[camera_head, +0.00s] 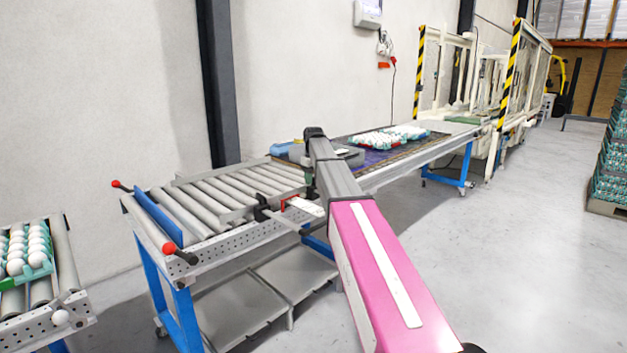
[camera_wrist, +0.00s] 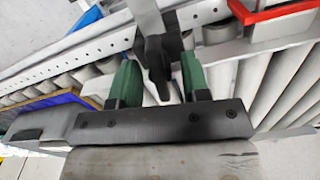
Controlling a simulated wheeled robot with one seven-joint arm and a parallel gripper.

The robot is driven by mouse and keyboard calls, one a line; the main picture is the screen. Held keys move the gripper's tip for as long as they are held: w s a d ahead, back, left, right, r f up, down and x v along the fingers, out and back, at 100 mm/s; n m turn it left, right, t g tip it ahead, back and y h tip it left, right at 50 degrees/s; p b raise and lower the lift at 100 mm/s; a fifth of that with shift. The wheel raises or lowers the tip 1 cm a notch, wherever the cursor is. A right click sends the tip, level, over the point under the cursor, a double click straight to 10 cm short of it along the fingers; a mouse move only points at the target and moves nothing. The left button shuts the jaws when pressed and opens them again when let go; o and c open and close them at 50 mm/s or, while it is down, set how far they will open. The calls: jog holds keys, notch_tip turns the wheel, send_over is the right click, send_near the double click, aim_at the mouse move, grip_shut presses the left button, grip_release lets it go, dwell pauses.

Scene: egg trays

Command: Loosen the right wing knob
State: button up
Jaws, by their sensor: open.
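A dark fitting that looks like the wing knob (camera_wrist: 156,52) stands between my gripper's fingers in the wrist view, with a grey bar running up from it. In the head view a black clamp-like fitting (camera_head: 262,206) sits on the near side rail of the roller conveyor, just left of my arm's end. My gripper (camera_wrist: 159,62) has two green fingers, one on each side of the dark fitting. They are apart, with a visible gap on both sides. Contact with the fitting cannot be told. In the head view my arm largely hides the gripper.
The roller conveyor (camera_head: 205,239) has a blue guide plate (camera_head: 158,218) at its left end. A red bracket (camera_wrist: 270,17) lies right of the fingers in the wrist view. A belt table with egg trays (camera_head: 375,142) stands behind.

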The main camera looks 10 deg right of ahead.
aim_at(314, 177)
notch_tip(314, 177, up, 9)
jog(key=shift+r, duration=0.8)
